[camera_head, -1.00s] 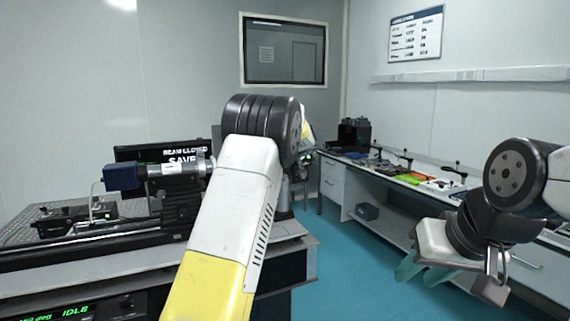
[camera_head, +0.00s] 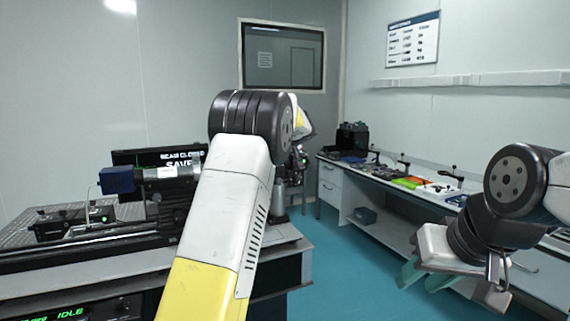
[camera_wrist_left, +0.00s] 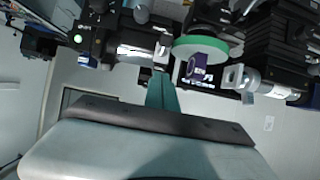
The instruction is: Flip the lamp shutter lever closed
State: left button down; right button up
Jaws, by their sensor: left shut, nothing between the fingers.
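My left gripper (camera_wrist_left: 161,92) shows in the left wrist view as teal fingers, shut with nothing between them. Their tips are close to dark optical hardware with a green-rimmed disc (camera_wrist_left: 201,46), a small purple block (camera_wrist_left: 197,68) and a silver knob (camera_wrist_left: 236,77). I cannot tell whether the tips touch any of it, nor which part is the lamp shutter lever. In the head view my left arm hides its own fingers. My right gripper (camera_head: 424,277) has teal fingers apart and empty, low at the right.
An optical table (camera_head: 140,262) at the left carries a blue-ended cylinder assembly (camera_head: 120,179) and a monitor (camera_head: 130,156). A long side bench (camera_head: 345,162) along the right wall holds tools and coloured trays. Blue floor (camera_head: 335,260) lies open between them.

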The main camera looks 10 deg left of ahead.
pick_arm(q)
jog(key=s+d+f, duration=0.3)
jog(key=s+d, duration=0.2)
jog(key=s, duration=0.2)
jog(key=shift+s+d, duration=0.15)
jog(key=shift+s, duration=0.25)
jog(key=s+a+f+m+g+h, duration=0.1)
jog(key=s+a+g+h, duration=0.15)
jog(key=s, duration=0.75)
jog(key=s+a+f+m+g+h, duration=0.1)
jog(key=s+a+h, duration=0.15)
jog(key=s, duration=0.65)
jog(key=s+d+f+m+h, duration=0.1)
jog(key=s+d+m+h, duration=0.1)
jog(key=s, duration=1)
jog(key=s+d+f+m+h, duration=0.2)
jog(key=s+d, duration=0.3)
jog(key=s, duration=0.7)
jog(key=shift+f+m, duration=0.25)
jog(key=shift+m, duration=0.45)
jog(key=shift+g, duration=0.25)
